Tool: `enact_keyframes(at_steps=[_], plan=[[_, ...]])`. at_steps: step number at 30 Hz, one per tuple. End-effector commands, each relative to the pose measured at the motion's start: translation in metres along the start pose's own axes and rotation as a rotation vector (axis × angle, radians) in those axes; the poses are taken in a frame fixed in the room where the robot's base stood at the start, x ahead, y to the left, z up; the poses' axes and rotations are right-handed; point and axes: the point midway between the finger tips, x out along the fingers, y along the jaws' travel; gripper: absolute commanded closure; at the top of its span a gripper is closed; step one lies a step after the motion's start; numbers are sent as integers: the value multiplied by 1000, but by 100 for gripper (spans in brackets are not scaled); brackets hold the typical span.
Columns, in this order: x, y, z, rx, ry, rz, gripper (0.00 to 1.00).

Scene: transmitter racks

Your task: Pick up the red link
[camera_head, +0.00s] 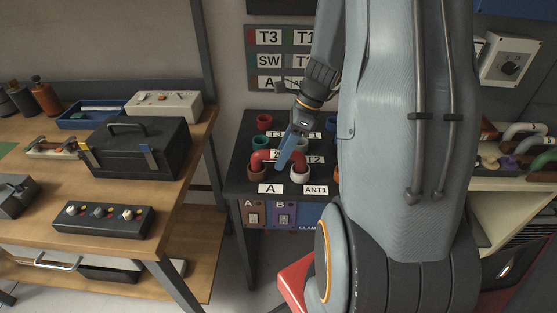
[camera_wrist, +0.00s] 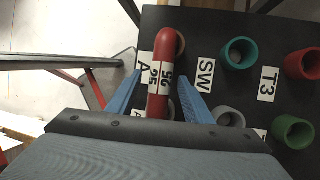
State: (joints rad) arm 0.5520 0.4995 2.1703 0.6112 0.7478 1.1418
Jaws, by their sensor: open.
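The red link (camera_head: 264,156) is a U-shaped red pipe with a white number label, seated across a brown socket (camera_head: 256,172) behind label A and a white socket (camera_head: 300,175) behind label ANT1. In the wrist view the link (camera_wrist: 158,98) runs up the middle of the picture. My gripper (camera_wrist: 160,76) is open, with one blue finger on each side of the link. Gaps show between the fingers and the link. In the head view my gripper (camera_head: 289,150) reaches down over the link and hides part of its middle.
The black panel table (camera_head: 240,187) also carries a red socket (camera_head: 264,121) and teal, green and grey sockets (camera_wrist: 229,118) close to the right finger. A wooden workbench (camera_head: 190,150) with a black toolbox (camera_head: 135,148) stands left. A shelf of pipes (camera_head: 515,150) is at right.

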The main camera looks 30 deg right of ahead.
Motion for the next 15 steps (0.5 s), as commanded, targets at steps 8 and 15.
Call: enact_keyframes(at_steps=[8, 15], plan=[[35, 1, 2, 0, 0, 5, 54], [44, 0, 2, -1, 1, 1, 54]])
